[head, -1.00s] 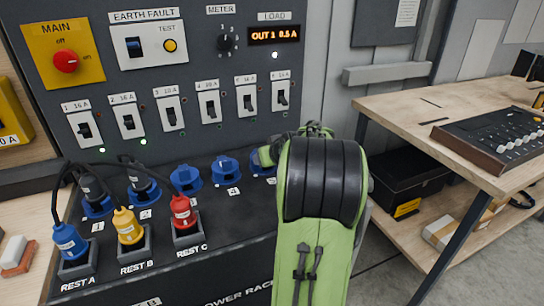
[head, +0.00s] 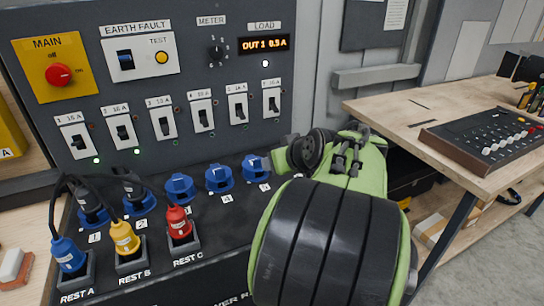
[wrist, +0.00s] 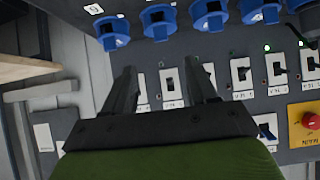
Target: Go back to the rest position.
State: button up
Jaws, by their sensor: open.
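My gripper (wrist: 168,82) shows in the wrist view with its two dark fingers apart and nothing between them. It hangs in the air in front of the panel's row of breaker switches (wrist: 171,83), apart from them as far as I can tell. In the head view my green and black arm covers the right part of the rack, and the gripper's fingers are hidden. Blue plug (head: 68,254), yellow plug (head: 125,237) and red plug (head: 179,223) stand in the rest holders. Black plugs sit in sockets 1 and 2. Other blue sockets (head: 219,178) are capped.
The dark power rack panel (head: 110,90) has a yellow main switch plate (head: 60,68) and a load display (head: 264,44) reading OUT 1 0.5 A. A wooden bench (head: 400,108) with a control box (head: 490,139) stands at right. Open floor shows at bottom right.

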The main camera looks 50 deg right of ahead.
jog(key=w+a+r+n+g+y+p, duration=0.1)
jog(key=a+r+n+y+p, duration=0.15)
jog(key=a, duration=0.75)
jog(key=w+a+r+n+y+p, duration=0.1)
jog(key=w+a+r+p, duration=0.15)
jog(key=a, duration=0.75)
jog(key=s+a+n+g+y+p, duration=0.1)
jog(key=s+a+p, duration=0.4)
jog(key=s+a, duration=0.6)
jog(key=shift+s+a+f+n+g+y, duration=0.25)
jog(key=shift+a+f+n+g+y, duration=0.15)
jog(key=shift+n+g, duration=0.35)
